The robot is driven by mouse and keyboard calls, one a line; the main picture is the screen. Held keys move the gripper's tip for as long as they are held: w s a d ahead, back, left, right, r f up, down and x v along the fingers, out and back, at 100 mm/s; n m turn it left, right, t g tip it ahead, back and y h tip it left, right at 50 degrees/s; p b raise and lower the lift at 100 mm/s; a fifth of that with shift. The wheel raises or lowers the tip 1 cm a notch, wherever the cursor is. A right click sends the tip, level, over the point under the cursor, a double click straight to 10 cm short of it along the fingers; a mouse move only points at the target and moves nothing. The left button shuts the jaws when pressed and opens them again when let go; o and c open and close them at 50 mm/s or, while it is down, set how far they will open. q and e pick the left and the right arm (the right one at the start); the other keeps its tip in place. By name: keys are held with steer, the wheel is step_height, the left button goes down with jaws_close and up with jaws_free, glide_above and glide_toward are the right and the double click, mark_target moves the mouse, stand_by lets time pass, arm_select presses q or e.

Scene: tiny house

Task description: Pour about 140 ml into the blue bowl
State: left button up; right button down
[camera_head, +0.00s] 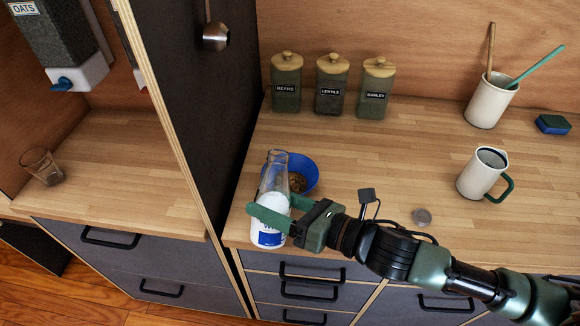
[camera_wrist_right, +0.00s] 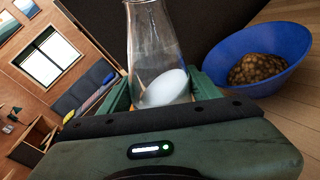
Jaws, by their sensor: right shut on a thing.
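The blue bowl (camera_head: 311,170) stands on the wooden counter behind and to the right of the bottle and holds brown, grainy food. It also shows at the right of the wrist view (camera_wrist_right: 290,68). A clear glass bottle (camera_head: 269,238) with white liquid and a blue-and-white label is near the counter's front left edge. It looks about upright, its top clear glass above the liquid, and shows in the wrist view (camera_wrist_right: 150,45). My right gripper (camera_head: 274,209) is shut around the bottle's middle. My left gripper is in neither view.
Three labelled canisters (camera_head: 331,86) stand at the back. A dark panel (camera_head: 215,110) rises at the left.

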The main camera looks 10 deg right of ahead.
steer(key=r+p, duration=0.1)
steer(key=r+m+p, duration=0.1)
steer(key=shift+w+r+m+g+p, duration=0.1)
steer(key=shift+w+m+g+p, duration=0.1)
steer(key=shift+m+g+p, duration=0.1)
steer(key=shift+s+f+m, duration=0.15)
steer(key=shift+f+m, duration=0.15)
steer(key=shift+f, duration=0.05)
steer(key=shift+s+f+m, duration=0.15)
steer(key=shift+m, duration=0.35)
steer(key=shift+s+a+f+m+g+b, duration=0.15)
steer(key=shift+f+m+g+b, duration=0.1)
steer(key=shift+f, duration=0.25)
steer(key=shift+s+a+f+m+g+b, duration=0.1)
steer(key=shift+f+m+g, duration=0.15)
steer(key=shift+f, duration=0.25)
steer(key=shift+s+a+f+m+g, duration=0.1)
steer(key=shift+s+f+m+g, duration=0.25)
steer(key=shift+m, duration=0.35)
steer(key=shift+s+r+m+g+p, duration=0.1)
steer(key=shift+r+m+g+p, duration=0.2)
steer(key=shift+m+p, duration=0.4)
steer(key=shift+b, duration=0.4)
steer(key=shift+w+r+m+b, duration=0.2)
steer(key=shift+w+m+b, duration=0.25)
steer(key=shift+m, duration=0.05)
steer(key=shift+w+d+r+g+b, duration=0.15)
steer(key=shift+d+g+b, duration=0.1)
steer(key=shift+b, duration=0.15)
